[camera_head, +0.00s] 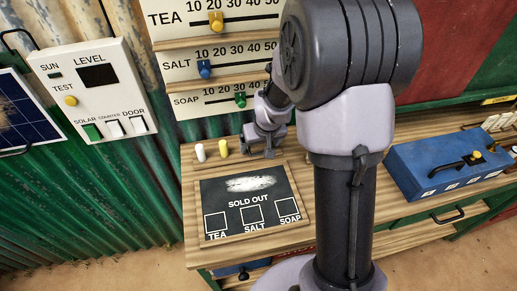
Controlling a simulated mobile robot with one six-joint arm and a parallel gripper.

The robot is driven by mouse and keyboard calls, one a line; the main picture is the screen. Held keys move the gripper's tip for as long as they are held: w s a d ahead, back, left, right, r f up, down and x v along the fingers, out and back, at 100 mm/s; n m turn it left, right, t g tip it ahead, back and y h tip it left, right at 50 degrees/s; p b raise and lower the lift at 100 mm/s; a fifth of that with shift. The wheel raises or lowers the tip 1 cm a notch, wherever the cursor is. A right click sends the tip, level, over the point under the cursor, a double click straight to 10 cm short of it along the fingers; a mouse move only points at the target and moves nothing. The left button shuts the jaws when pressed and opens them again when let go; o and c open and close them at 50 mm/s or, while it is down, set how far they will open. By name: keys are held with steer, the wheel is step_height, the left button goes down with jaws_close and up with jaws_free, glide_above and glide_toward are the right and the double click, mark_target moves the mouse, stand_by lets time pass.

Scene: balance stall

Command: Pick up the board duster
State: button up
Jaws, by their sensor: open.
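My gripper (258,152) is open, low over the wooden counter (192,190) just behind the sold-out board (243,215). I cannot make out the board duster for certain. It may be hidden behind or between my gripper's fingers. The board is dark with the words SOLD OUT, a white chalk smear, and boxes marked TEA, SALT and SOAP. A white chalk (200,152) and a yellow chalk (223,149) stand on the counter left of my gripper.
Slider panels for tea, salt (180,70) and soap stand behind the counter. A white switch panel (95,90) hangs at left on the corrugated wall. A blue box (440,165) with a handle sits at right. My arm hides the counter's middle.

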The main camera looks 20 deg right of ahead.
steer(key=shift+c, duration=0.7)
steer(key=c, duration=1.3)
steer(key=shift+c, duration=0.2)
steer(key=shift+r+p, duration=0.35)
step_height(320, 180, up, 3)
steer(key=shift+s+a+r+p, duration=0.1)
steer(key=shift+s+a+p, duration=0.05)
steer(key=shift+p, duration=0.8)
steer(key=s+a, duration=0.2)
steer(key=s, duration=0.2)
steer(key=s+a, duration=0.3)
steer(key=s, duration=0.1)
steer(key=s+a, duration=0.3)
steer(key=s, duration=0.1)
steer(key=shift+a+r, duration=0.1)
steer(key=shift+r, duration=0.2)
steer(key=shift+s+a+r+b, duration=0.2)
steer(key=shift+s+a+b, duration=0.1)
steer(key=shift+s, duration=0.15)
